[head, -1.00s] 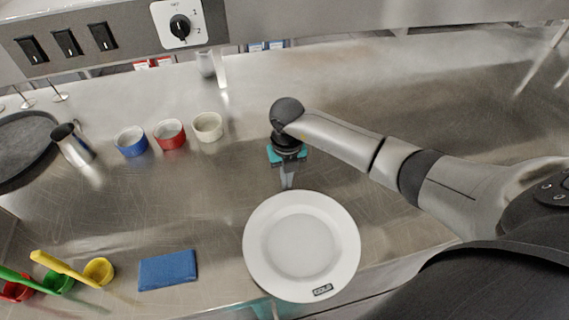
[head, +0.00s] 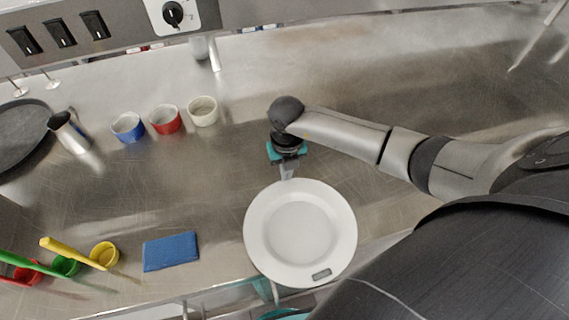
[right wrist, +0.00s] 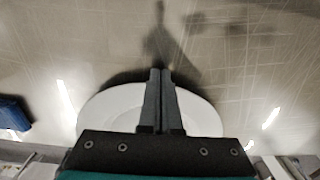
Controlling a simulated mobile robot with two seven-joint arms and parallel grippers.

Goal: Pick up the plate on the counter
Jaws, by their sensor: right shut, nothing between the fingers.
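The white round plate (head: 262,232) lies on the steel counter near its front edge in the head view. It also shows in the right wrist view (right wrist: 98,112), partly hidden behind my gripper. My right gripper (head: 287,175) points down at the plate's far rim, with its fingers together and nothing between them. In the right wrist view the two fingers (right wrist: 160,75) lie side by side over the plate. Whether the fingertips touch the plate I cannot tell. My left gripper is not in view.
A blue sponge-like block (head: 170,251) lies left of the plate. Green, yellow and red scoops (head: 104,254) are farther left. Blue, red and cream bowls (head: 165,119), a metal jug (head: 69,132) and a dark pan (head: 22,135) stand behind. The counter's right side is clear.

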